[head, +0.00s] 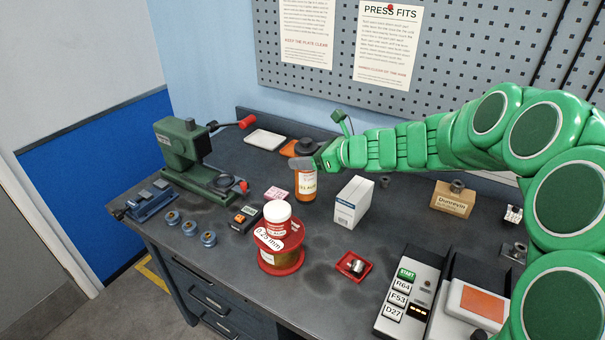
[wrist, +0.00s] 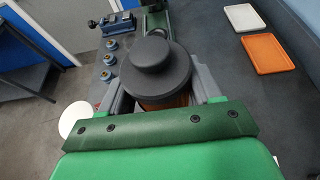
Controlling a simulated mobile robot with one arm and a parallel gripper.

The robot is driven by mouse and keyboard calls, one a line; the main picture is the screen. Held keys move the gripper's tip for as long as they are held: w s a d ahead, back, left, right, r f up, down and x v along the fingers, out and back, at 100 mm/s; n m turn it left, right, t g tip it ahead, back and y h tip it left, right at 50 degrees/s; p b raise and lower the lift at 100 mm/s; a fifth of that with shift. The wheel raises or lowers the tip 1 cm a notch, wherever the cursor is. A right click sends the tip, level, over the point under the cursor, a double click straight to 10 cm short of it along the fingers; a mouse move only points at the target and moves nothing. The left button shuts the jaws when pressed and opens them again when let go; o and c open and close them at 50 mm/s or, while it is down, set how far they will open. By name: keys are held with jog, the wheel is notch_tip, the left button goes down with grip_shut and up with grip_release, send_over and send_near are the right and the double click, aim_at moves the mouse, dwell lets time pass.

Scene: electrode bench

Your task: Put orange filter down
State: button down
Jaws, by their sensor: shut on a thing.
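The orange filter (head: 306,186) looks like an orange-brown bottle with a pale label and a wide black cap (head: 306,146). My gripper (head: 309,166) is shut on it, and it hangs upright below the jaws. In the wrist view, the black cap (wrist: 155,68) fills the space between my two grey fingers, and a strip of the orange body (wrist: 165,102) shows below it. Whether its base touches the bench is hard to tell. An orange tray (wrist: 272,53) lies apart from it in the wrist view; in the head view it is partly hidden behind the filter.
A white tray (head: 265,139) lies at the back beside a green press (head: 188,150). A white box (head: 353,201) stands close right of the filter. A red spool (head: 281,262) with a white-lidded jar (head: 277,212) stands in front. A red dish (head: 353,266) and control box (head: 408,290) are farther right.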

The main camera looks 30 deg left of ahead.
jog(key=w+a+f, duration=0.3)
jog(key=f, duration=0.5)
jog(key=shift+w+f, duration=0.3)
jog(key=shift+f, duration=0.1)
jog(key=shift+a+f, duration=0.1)
jog(key=shift+f, duration=0.05)
jog(key=shift+c, duration=1)
grip_release()
jog(key=v, duration=1.2)
